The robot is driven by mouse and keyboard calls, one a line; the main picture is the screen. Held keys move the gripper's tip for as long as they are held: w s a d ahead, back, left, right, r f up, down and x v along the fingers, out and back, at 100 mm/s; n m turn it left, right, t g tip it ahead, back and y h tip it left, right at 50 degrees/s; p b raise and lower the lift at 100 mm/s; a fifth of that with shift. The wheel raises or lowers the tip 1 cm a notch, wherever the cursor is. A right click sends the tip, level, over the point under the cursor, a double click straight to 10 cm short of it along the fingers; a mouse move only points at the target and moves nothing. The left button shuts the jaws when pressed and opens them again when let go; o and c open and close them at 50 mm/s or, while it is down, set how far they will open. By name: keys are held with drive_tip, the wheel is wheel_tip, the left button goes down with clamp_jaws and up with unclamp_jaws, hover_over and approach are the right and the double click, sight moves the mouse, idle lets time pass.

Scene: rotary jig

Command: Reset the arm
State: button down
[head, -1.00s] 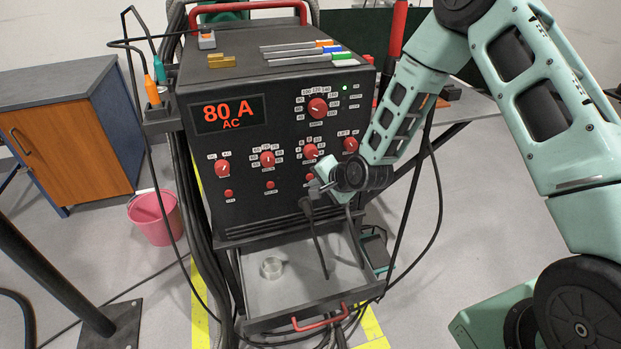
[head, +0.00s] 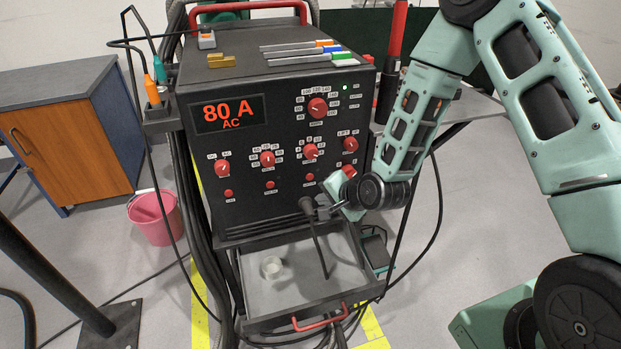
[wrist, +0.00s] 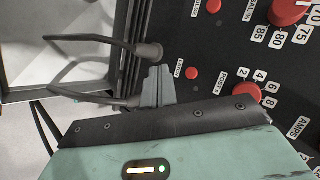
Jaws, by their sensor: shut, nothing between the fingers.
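My gripper (head: 322,207) is shut and empty. It is low in front of the right part of the black welding machine's front panel (head: 250,185). In the wrist view its closed grey fingers (wrist: 158,84) lie close to a round black plug (wrist: 149,52) with a cable. I cannot tell whether they touch it. The plug (head: 306,203) also shows in the head view, just left of the fingers. My arm reaches in from the right and hides part of the panel's lower right.
Red knobs (head: 311,151) stick out above my gripper. A loose cable (head: 440,200) hangs at the right. A pink bucket (head: 153,218) stands on the floor at left.

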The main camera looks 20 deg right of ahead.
drive_tip(key=s+a+r+n+g+p, duration=0.25)
drive_tip(key=s+a+r+n, duration=0.2)
drive_tip(key=s+r, duration=0.3)
drive_tip(key=s+a+r+n+g+p, duration=0.2)
drive_tip(key=s+a+r+n+g, duration=0.15)
drive_tip(key=s+r+n, duration=0.35)
drive_tip(key=s+d+r+n+g+h+p, duration=0.1)
drive_tip(key=s+r+n+g+h+p, duration=0.1)
drive_tip(key=s+r+n, duration=0.5)
drive_tip(key=s+r+g+h, duration=0.1)
drive_tip(key=s+r, duration=0.4)
drive_tip(key=s, duration=0.4)
idle(0.5)
